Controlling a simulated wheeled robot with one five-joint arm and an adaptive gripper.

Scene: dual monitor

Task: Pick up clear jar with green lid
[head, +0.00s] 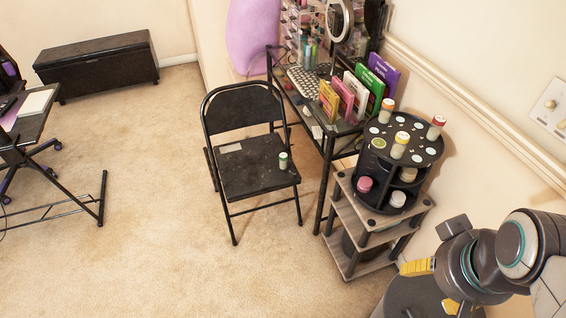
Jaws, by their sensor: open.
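A small clear jar with a green lid (283,161) stands upright near the right edge of the seat of a black folding chair (245,182). The jar is small in the head view, and its contents are hard to make out. My gripper (427,287) is at the bottom right, close to my body, with yellow fingers apart and nothing seen between them. It is far from the jar, to the right and nearer to me. Part of the gripper is hidden by my arm.
Right of the chair, a black tiered carousel (378,152) holds several jars with other lid colours on a wooden shelf (343,185). A desk (343,126) with books and a keyboard stands behind. Carpet (170,240) left and in front of the chair is clear.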

